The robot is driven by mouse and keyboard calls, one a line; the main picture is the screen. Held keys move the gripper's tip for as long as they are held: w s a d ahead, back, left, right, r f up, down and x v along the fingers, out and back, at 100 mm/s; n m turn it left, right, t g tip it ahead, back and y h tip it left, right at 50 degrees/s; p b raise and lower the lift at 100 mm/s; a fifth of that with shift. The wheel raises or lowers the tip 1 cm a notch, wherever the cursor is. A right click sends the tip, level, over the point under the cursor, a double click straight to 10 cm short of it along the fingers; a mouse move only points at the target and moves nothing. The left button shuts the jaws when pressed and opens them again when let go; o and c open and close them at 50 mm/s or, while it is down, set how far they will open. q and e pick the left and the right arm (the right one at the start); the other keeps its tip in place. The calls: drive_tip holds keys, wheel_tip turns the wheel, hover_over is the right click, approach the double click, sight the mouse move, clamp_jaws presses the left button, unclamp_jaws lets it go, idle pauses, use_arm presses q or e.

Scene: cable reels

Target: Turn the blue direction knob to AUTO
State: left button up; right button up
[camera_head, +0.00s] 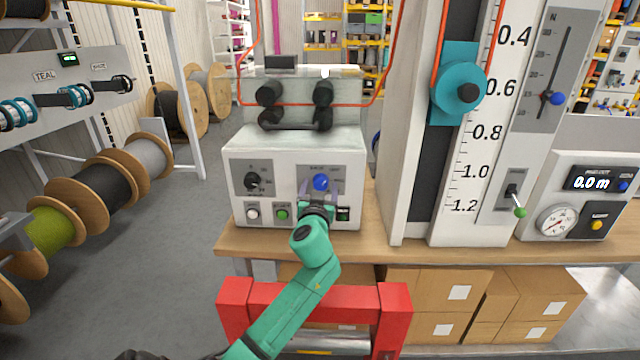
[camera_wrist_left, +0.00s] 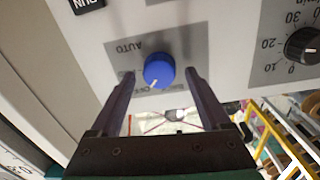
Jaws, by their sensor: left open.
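The blue direction knob (camera_head: 320,182) is on a grey plate at the right of the white control box (camera_head: 240,205). In the left wrist view, the blue knob (camera_wrist_left: 159,70) has a white pointer mark aimed down-left, towards a label partly hidden by a finger that seems to read OFF. The AUTO label (camera_wrist_left: 129,47) stands up-left of the knob. My left gripper (camera_head: 319,193) is open at the box front, its two fingers on either side of the knob with a gap visible on each side. My right gripper is not in view.
A black dial (camera_head: 252,181) and white and green buttons (camera_head: 282,213) share the box front. Black rollers (camera_head: 296,122) stand on top with an orange cable. A tall scale column (camera_head: 408,180) rises at right. A red frame (camera_head: 393,300) stands below the bench.

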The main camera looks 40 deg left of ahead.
use_arm(q)
drive_tip(key=shift+w+a, duration=0.25)
drive_tip(key=shift+w, duration=0.1)
clamp_jaws()
drive_tip(key=shift+m, duration=0.3)
drive_tip(key=m+p, duration=0.1)
drive_tip(key=m, duration=0.3)
drive_tip(key=shift+d, duration=0.1)
drive_tip(key=m+p, duration=0.1)
drive_tip(key=m, duration=0.3)
drive_tip(key=shift+m+g+p, duration=0.3)
drive_tip(key=shift+m, duration=0.1)
drive_tip(key=m+p, duration=0.1)
drive_tip(key=m, duration=0.3)
drive_tip(key=shift+p, duration=0.35)
drive_tip(key=shift+w+d+f+m+p, duration=0.1)
drive_tip(key=shift+m+p, duration=0.25)
drive_tip(key=shift+m, duration=0.7)
drive_tip(key=shift+f+m+p, duration=0.1)
drive_tip(key=shift+m+p, duration=0.25)
drive_tip(key=shift+m, duration=0.7)
